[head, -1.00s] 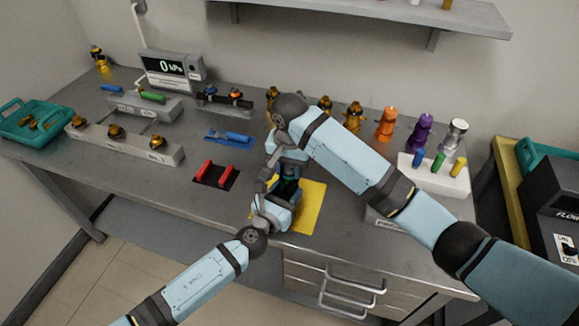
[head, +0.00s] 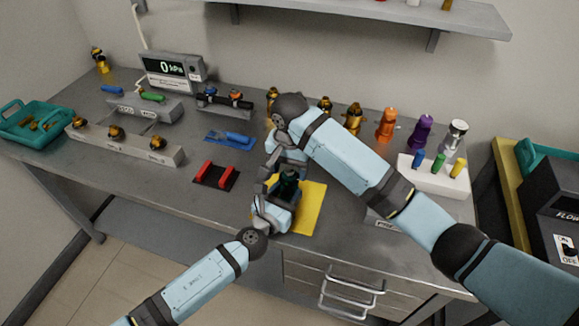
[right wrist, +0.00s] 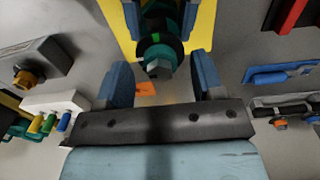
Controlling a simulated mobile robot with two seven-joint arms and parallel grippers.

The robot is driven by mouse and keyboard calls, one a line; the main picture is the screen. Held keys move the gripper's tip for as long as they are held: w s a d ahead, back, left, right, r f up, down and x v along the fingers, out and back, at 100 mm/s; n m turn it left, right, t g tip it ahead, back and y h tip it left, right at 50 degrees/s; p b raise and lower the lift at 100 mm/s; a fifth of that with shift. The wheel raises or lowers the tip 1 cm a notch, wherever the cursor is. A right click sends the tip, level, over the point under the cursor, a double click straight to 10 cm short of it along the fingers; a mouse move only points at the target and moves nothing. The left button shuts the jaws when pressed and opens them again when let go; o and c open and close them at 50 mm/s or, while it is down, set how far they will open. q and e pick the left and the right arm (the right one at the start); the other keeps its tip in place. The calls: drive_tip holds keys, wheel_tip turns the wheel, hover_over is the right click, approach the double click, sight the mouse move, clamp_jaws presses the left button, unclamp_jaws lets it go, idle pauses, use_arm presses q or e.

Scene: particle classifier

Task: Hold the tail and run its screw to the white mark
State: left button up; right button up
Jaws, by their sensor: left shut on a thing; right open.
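The tail is a dark green part with a black collar and a grey hex screw head. It shows in the head view (head: 288,184) and in the right wrist view (right wrist: 157,48). My left gripper (head: 280,200) is shut on it and holds it over the yellow mat. My right gripper (right wrist: 161,72) is open, its two blue fingers spread on either side of the hex screw head (right wrist: 158,69), apart from it. I cannot make out the white mark.
A yellow mat (head: 312,205) lies under the grippers. Left of it are a red-handled fixture (head: 216,176) and a blue tool (head: 230,139). A white block with coloured pegs (head: 440,178) stands to the right.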

sight(290, 170)
wheel_tip(290, 170, up, 12)
idle(0.5)
use_arm(q)
drive_tip(key=o, duration=1.4)
drive_tip(key=shift+o, duration=0.2)
